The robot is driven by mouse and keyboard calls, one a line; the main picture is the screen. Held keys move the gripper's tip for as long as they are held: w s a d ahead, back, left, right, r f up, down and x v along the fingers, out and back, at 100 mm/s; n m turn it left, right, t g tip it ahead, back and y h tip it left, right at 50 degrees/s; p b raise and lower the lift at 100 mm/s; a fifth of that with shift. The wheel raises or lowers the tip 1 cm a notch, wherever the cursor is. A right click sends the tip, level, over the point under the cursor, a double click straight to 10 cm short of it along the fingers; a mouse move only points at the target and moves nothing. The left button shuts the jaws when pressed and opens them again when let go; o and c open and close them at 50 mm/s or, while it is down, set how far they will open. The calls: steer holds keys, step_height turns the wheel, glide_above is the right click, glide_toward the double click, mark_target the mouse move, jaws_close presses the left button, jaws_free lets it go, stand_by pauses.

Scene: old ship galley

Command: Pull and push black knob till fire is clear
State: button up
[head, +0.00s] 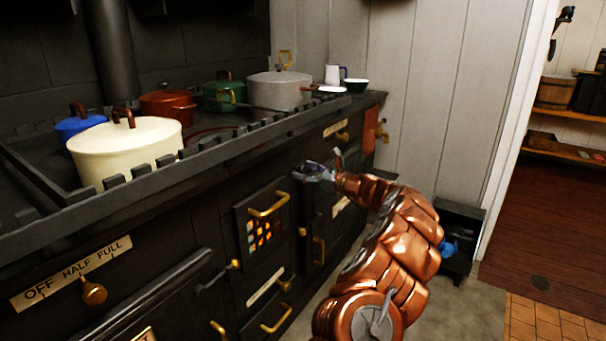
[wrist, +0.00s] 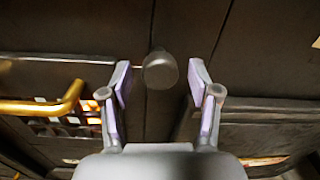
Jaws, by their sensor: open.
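The black knob (wrist: 160,71) shows in the wrist view as a dark round end on a stem, against the dark stove front. My gripper (wrist: 160,80) is open, with one finger on each side of the knob and a visible gap to each. In the head view my gripper (head: 326,168) is at the stove front, right of the fire door, and I cannot make out the knob there. The fire (head: 260,234) glows orange behind the grate of the small door; a little glow also shows in the wrist view (wrist: 68,126).
A brass handle (head: 269,206) sticks out from the fire door, left of my gripper. Pots, including a cream one (head: 125,150) and a grey one (head: 279,91), stand on the railed stove (head: 225,152). A black box (head: 456,235) stands by the wall. Floor right of my arm is clear.

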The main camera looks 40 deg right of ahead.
steer(key=shift+w+a, duration=0.2)
steer(key=shift+w, duration=0.3)
jaws_close()
stand_by(0.4)
